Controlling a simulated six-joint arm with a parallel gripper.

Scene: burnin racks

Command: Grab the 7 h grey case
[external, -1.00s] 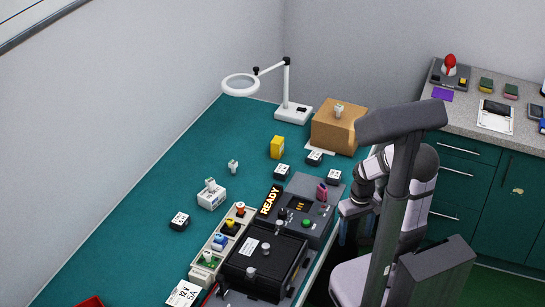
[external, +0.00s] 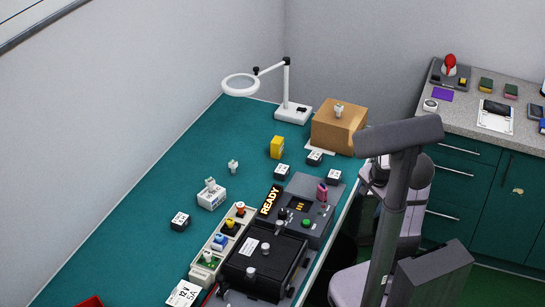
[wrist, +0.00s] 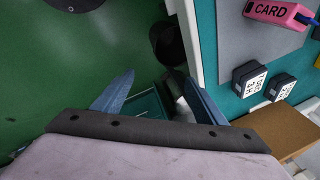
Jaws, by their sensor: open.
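Several small dark cases with white labels sit on the green bench in the external view: one at the left (external: 180,221), and three by the cardboard box, the nearest (external: 333,177), the middle (external: 314,158) and the left one (external: 282,172). Their labels are too small to read for sure, so I cannot tell which is the 7 h case. Two such cases show at the right of the wrist view, one (wrist: 249,78) nearer the panel and one (wrist: 281,87) nearer the box. My gripper (wrist: 160,98) is open and empty, over the floor beside the bench edge. The arm hides it in the external view.
A cardboard box (external: 340,128) stands behind the cases, with a magnifier lamp (external: 288,95) to its left. A yellow block (external: 277,147), a black-lidded unit (external: 265,262), a pink card (external: 322,192) and a white box (external: 212,194) are also on the bench.

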